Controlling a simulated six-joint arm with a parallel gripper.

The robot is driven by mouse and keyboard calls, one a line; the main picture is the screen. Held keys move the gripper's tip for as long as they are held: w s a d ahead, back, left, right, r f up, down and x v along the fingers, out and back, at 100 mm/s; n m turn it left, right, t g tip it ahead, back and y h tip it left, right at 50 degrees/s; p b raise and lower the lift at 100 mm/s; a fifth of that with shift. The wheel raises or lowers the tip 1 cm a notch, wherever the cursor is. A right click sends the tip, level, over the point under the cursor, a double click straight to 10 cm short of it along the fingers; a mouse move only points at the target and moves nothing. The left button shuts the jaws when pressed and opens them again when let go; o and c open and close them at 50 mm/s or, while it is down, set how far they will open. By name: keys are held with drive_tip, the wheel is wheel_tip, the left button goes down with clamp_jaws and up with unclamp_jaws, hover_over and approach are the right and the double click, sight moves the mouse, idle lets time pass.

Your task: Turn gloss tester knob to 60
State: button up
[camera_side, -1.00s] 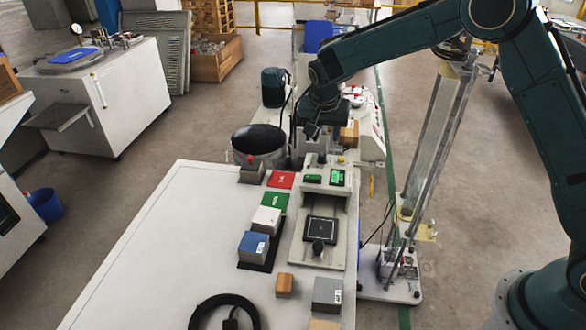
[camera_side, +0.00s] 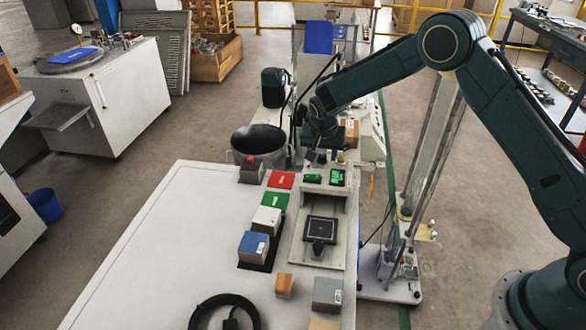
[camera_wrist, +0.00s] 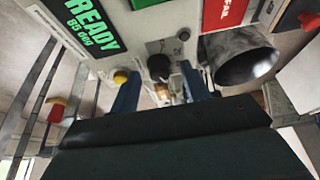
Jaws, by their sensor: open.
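The gloss tester (camera_side: 297,240) stands along the right edge of the white bench. Its green display (camera_wrist: 92,24) reads "READY 85 deg" in the wrist view; it also shows in the side view (camera_side: 338,177). The black knob (camera_wrist: 158,68) is on the panel beside a yellow button (camera_wrist: 120,77). My gripper (camera_wrist: 160,88) is open, with one blue finger to each side of the knob in the wrist view. I cannot tell whether either finger touches it. In the side view my gripper (camera_side: 318,155) is at the tester's top, and the knob is mostly hidden there.
A red FAIL plate (camera_side: 281,180), a green plate (camera_side: 274,200) and sample blocks (camera_side: 253,246) lie left of the tester. The bench's left side is clear.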

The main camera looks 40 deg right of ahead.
drive_tip(key=c, duration=1)
drive_tip(key=shift+n, duration=0.4)
drive_tip(key=n, duration=0.2)
drive_tip(key=n+t+y, duration=0.1)
drive_tip(key=n, duration=0.1)
drive_tip(key=shift+s+d+y, duration=0.1)
drive_tip(key=shift+d+y, duration=0.05)
drive_tip(key=shift+y, duration=0.15)
drive_tip(key=shift+n+y, duration=0.8)
drive_tip(key=shift+n, duration=1.2)
drive_tip(key=o, duration=1)
